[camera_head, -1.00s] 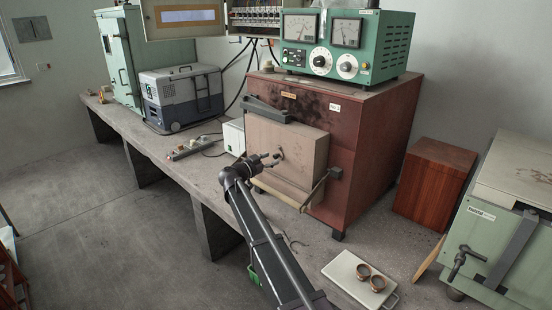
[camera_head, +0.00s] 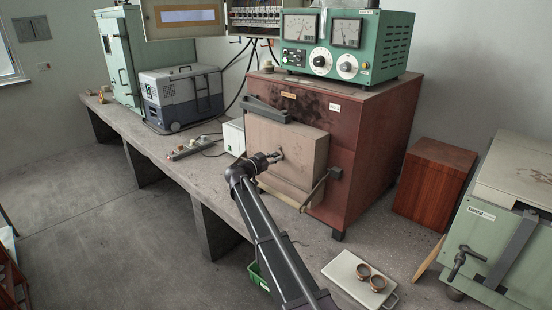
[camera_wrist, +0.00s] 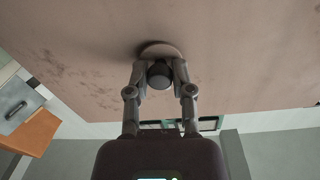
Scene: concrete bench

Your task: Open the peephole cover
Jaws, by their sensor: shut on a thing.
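The furnace door (camera_head: 300,140) is a beige slab on the front of the reddish-brown furnace (camera_head: 350,130). The peephole cover (camera_wrist: 160,47) is a small round disc on the door face with a dark knob (camera_wrist: 159,76). My gripper (camera_head: 277,156) is at the middle of the door front. In the wrist view my gripper (camera_wrist: 160,68) has its two fingers on either side of the knob, shut on it. The disc lies flat against the door as far as I can see. In the head view the cover is mostly hidden by my gripper.
A door handle (camera_head: 318,190) sticks out at the door's lower right. A green meter box (camera_head: 345,45) stands on the furnace. A pale tray (camera_head: 345,268) with two brown rings lies on the bench at the front. A green cabinet (camera_head: 500,225) is at right.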

